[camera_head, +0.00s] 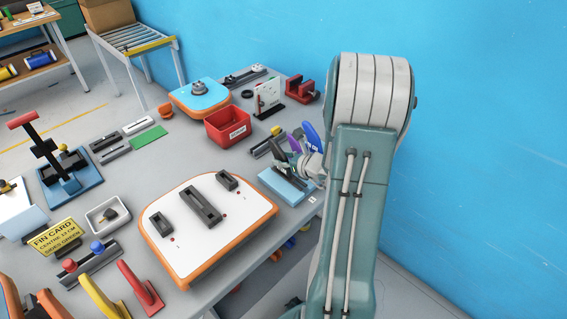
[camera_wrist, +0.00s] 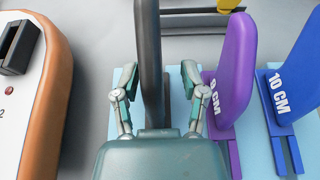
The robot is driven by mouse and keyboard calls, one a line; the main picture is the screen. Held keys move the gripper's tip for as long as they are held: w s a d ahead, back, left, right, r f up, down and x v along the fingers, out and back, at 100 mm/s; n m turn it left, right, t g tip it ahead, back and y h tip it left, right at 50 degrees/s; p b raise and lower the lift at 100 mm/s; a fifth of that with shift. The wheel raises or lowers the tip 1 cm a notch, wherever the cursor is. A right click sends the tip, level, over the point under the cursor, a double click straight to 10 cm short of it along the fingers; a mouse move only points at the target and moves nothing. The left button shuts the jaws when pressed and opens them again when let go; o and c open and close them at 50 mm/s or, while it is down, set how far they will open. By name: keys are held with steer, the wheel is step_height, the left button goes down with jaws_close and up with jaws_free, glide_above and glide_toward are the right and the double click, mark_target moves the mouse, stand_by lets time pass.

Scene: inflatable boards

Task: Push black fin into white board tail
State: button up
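The black fin (camera_wrist: 148,40) stands upright in the wrist view, between the two fingers of my gripper (camera_wrist: 160,80). The fingers are open, with a gap visible on each side of the fin. In the head view the dark fin (camera_head: 279,156) is partly hidden near the light blue rack (camera_head: 285,186), beside my gripper (camera_head: 311,166). The white board (camera_head: 187,246) with an orange edge lies left of the rack, carrying several dark fin boxes, including a long middle one (camera_head: 201,205). Its edge also shows in the wrist view (camera_wrist: 58,75). The fin's base is hidden by my gripper.
A purple 9 CM fin (camera_wrist: 234,70) and a blue 10 CM fin (camera_wrist: 288,95) stand close on the right. A red bin (camera_head: 228,126) stands behind the board. A yellow fin card (camera_head: 54,237) and a small tray (camera_head: 107,215) are left of it.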

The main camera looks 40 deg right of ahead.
steer(key=shift+a, duration=0.15)
jaws_close()
steer(key=shift+a, duration=0.3)
steer(key=shift+d+r, duration=0.1)
